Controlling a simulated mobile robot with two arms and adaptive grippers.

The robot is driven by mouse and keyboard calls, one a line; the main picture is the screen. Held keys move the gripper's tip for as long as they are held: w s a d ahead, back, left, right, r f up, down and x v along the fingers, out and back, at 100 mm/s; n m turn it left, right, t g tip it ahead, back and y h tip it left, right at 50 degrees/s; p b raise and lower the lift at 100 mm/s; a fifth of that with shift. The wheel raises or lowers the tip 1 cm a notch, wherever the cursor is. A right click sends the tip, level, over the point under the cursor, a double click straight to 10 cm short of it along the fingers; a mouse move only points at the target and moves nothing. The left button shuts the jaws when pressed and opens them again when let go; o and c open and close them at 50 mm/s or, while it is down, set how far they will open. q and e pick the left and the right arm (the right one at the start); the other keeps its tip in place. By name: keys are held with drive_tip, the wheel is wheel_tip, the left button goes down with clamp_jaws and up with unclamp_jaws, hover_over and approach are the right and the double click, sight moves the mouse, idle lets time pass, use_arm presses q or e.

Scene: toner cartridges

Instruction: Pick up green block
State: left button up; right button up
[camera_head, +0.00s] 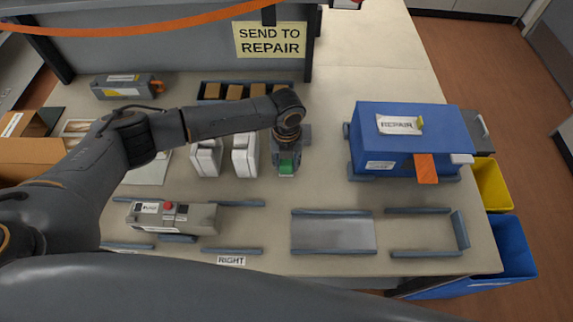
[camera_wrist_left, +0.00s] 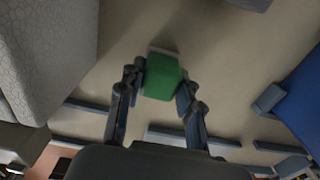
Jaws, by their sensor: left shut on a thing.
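The green block (camera_head: 287,168) shows in the head view below my left gripper, near the middle of the table. In the left wrist view the green block (camera_wrist_left: 162,77) sits between the two fingers of my left gripper (camera_wrist_left: 160,88). My left gripper (camera_head: 286,165) is shut on it and points down. I cannot tell whether the block touches the table. My right gripper is not in view.
White cartridges (camera_head: 245,156) stand just left of the gripper. A blue repair box (camera_head: 403,135) stands to the right. A grey device with a red button (camera_head: 172,216) lies front left. A flat grey plate (camera_head: 333,233) lies front centre. The table between gripper and blue box is clear.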

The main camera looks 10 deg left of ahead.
use_arm(q)
drive_tip(key=shift+r+b, duration=0.4)
drive_tip(key=shift+r, duration=0.15)
drive_tip(key=s+d+r+b, duration=0.4)
drive_tip(key=s+d+r, duration=0.5)
drive_tip(key=r, duration=0.3)
drive_tip(key=shift+s+d, duration=0.3)
drive_tip(key=shift+s, duration=0.3)
